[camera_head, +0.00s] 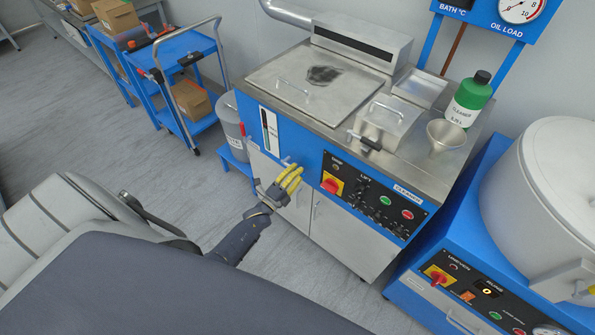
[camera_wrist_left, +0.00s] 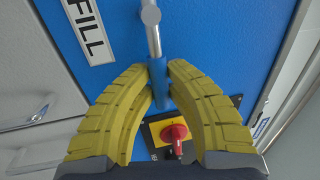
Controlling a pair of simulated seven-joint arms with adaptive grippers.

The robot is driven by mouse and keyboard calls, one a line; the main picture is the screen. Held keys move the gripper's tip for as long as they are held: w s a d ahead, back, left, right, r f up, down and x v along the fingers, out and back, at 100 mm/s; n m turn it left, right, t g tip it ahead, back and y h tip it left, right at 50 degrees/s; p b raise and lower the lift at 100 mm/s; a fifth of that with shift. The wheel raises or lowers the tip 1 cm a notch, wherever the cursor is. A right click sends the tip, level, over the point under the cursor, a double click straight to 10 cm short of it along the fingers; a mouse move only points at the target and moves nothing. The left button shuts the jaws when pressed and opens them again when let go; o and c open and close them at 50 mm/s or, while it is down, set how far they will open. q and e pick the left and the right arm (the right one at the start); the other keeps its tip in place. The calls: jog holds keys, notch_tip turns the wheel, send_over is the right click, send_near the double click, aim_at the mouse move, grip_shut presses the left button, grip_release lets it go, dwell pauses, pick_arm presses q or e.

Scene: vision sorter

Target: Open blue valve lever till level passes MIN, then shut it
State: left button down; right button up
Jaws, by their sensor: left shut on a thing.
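The valve lever is a metal rod with a blue grip (camera_wrist_left: 158,84) on the blue front panel, beside a FILL label (camera_wrist_left: 88,30). My left gripper (camera_wrist_left: 161,72) has its yellow ribbed fingers closed around the blue grip in the left wrist view. In the head view the left gripper (camera_head: 290,180) is at the machine's front, below the sight gauge (camera_head: 269,131). The lever is mostly hidden there by the fingers. The gauge is a tall white window; its level and MIN mark are too small to read. My right gripper is not in view.
A red rotary switch on a yellow plate (camera_head: 332,184) is just right of the left gripper. A grey bucket (camera_head: 229,124) stands left of the machine. On top are a funnel (camera_head: 445,134) and a green cleaner bottle (camera_head: 468,98).

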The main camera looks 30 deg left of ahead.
pick_arm(q)
jog(key=shift+f, duration=0.1)
jog(key=c, duration=1.3)
grip_release()
jog(key=shift+c, duration=0.2)
jog(key=shift+s, duration=0.1)
jog(key=v, duration=1.2)
jog(key=shift+n, duration=0.3)
